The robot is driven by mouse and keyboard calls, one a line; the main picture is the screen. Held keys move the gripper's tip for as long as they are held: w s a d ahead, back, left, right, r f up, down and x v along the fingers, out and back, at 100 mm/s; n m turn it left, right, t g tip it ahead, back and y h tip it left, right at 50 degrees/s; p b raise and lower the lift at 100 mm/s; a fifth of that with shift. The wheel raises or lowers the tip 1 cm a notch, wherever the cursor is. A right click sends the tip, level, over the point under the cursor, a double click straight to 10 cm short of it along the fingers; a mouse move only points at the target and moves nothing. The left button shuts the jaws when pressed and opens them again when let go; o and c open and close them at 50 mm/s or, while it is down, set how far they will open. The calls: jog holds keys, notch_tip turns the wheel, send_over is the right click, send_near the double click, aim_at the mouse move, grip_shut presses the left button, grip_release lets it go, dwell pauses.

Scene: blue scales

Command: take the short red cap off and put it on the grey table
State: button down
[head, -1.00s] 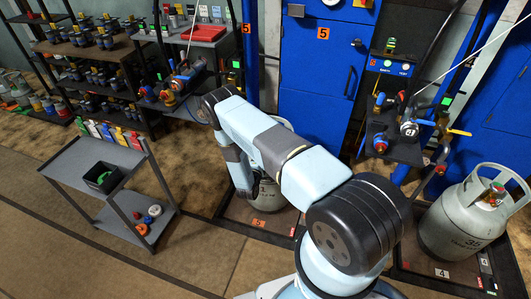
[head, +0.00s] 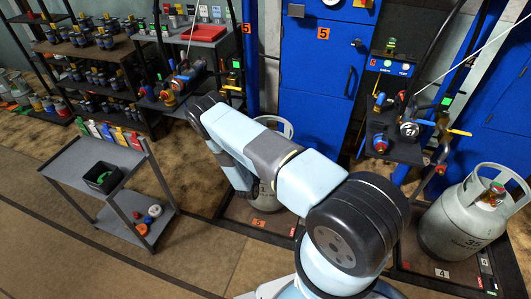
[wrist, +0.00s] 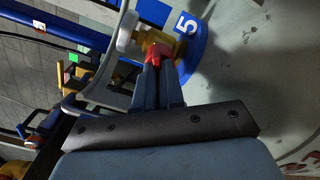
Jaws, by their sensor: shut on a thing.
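In the wrist view my gripper (wrist: 162,72) is shut on the short red cap (wrist: 154,54). The cap is small and sits between the fingertips, right at a brass valve (wrist: 148,38) on a grey gas cylinder (wrist: 240,75). I cannot tell whether the cap is still seated on the valve. In the head view my arm hides the gripper, the cap and most of this cylinder (head: 262,205). The grey table (head: 72,160) stands at the left, with a black box (head: 102,178) holding something green on its top.
Several coloured items (head: 108,132) line the back edge of the grey table; its front top is bare. Rings and a knob lie on its lower shelf (head: 130,222). A cylinder guard (wrist: 98,100) is close left of my fingers. Another cylinder (head: 465,225) stands at right.

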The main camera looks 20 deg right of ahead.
jog(key=shift+s+f, duration=0.15)
jog(key=shift+f, duration=0.05)
jog(key=shift+n, duration=1.8)
jog(key=n, duration=0.2)
jog(key=shift+s+n, duration=0.1)
jog(key=shift+n, duration=0.6)
jog(key=shift+n, duration=1.7)
